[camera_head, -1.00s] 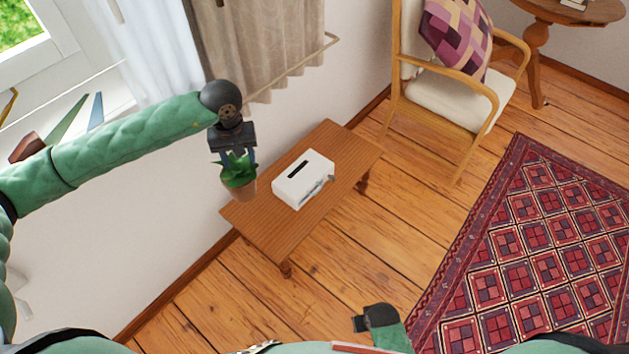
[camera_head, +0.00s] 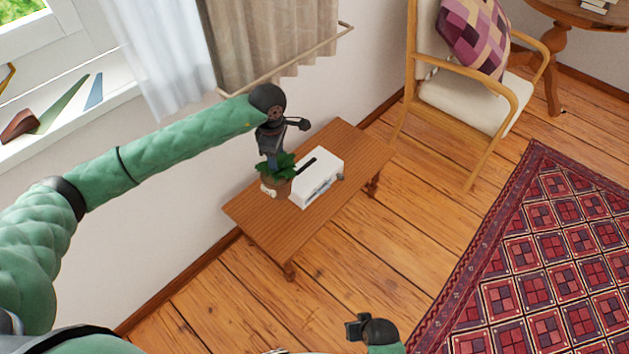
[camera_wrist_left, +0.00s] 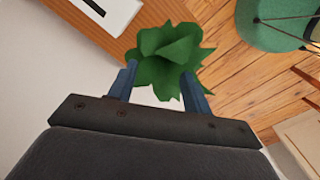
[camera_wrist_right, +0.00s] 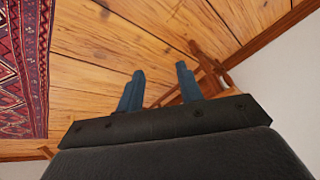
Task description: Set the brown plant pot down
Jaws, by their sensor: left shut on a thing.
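My left gripper (camera_head: 270,160) reaches down from above and is shut on the pot. In the left wrist view, the leaves (camera_wrist_left: 165,58) rise between the fingers and hide the pot. I cannot tell whether the pot's base touches the tabletop. My right gripper (camera_wrist_right: 160,80) is open and empty; it also shows at the bottom of the head view (camera_head: 355,328).
A white slotted box (camera_head: 318,175) stands on the table close to the pot. The table's front-left end is bare. A curtain (camera_head: 265,40) and wall lie behind. A cushioned chair (camera_head: 470,100) and a patterned rug (camera_head: 550,260) are to the right.

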